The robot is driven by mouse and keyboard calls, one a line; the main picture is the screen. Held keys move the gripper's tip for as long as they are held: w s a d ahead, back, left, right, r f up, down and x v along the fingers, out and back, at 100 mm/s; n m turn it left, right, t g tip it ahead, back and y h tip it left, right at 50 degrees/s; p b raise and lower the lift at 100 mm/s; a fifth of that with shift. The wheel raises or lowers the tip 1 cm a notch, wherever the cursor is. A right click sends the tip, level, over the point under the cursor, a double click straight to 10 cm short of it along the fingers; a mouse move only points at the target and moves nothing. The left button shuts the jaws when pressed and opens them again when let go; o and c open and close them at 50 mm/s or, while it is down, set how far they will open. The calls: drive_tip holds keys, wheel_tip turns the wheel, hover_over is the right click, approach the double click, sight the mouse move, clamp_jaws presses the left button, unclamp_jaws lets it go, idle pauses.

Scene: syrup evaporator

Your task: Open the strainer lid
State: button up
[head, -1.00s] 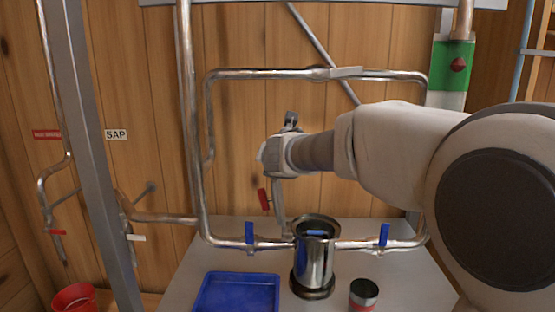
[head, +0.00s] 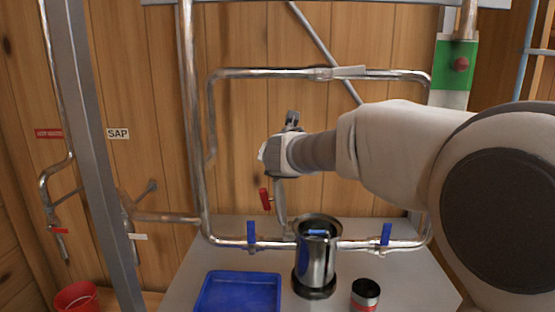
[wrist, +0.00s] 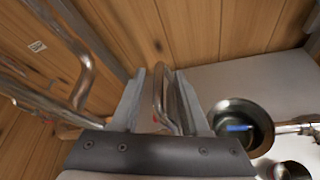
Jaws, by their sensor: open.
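The strainer (head: 316,268) is an upright metal canister on the grey table. Its round top shows a dark recess with a blue bar (head: 317,232) across it; it also shows in the wrist view (wrist: 238,113). I cannot tell a separate lid for certain. A thin grey piece (head: 281,203) rises behind and left of the rim, beside a red handle (head: 265,199); whether it is lid or finger is unclear. My gripper (wrist: 160,88) is open, pointing down left of the strainer mouth. A bent metal bar (wrist: 160,100) shows between its fingers, and contact cannot be told.
Pipes with blue valve handles (head: 251,234) (head: 386,234) run to both sides of the strainer. A blue tray (head: 238,292) lies front left on the table. A small can (head: 365,295) stands front right. A wooden wall and pipework stand behind.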

drive_tip(key=p+v, duration=0.4)
drive_tip(key=v, duration=1.3)
drive_tip(key=shift+s+p, duration=0.2)
drive_tip(key=shift+p, duration=0.1)
drive_tip(key=s+d+f+m+g+h, duration=0.25)
drive_tip(key=s+d+m, duration=0.25)
drive_tip(key=d+m, duration=0.35)
drive_tip(key=s+d+f+m+g+h, duration=0.1)
drive_tip(key=s+d+f+m+h, duration=0.2)
drive_tip(key=d+m, duration=0.55)
drive_tip(key=s+f+m+g+y, duration=0.1)
drive_tip(key=s+f+m+g, duration=0.1)
drive_tip(key=s+f+m, duration=0.2)
drive_tip(key=s+a+f+m+g+y, duration=0.1)
drive_tip(key=s+f+m, duration=0.3)
drive_tip(key=s+m, duration=0.6)
drive_tip(key=shift+a+m+g+y, duration=0.25)
drive_tip(key=shift+m+g+y, duration=0.4)
drive_tip(key=shift+m, duration=0.25)
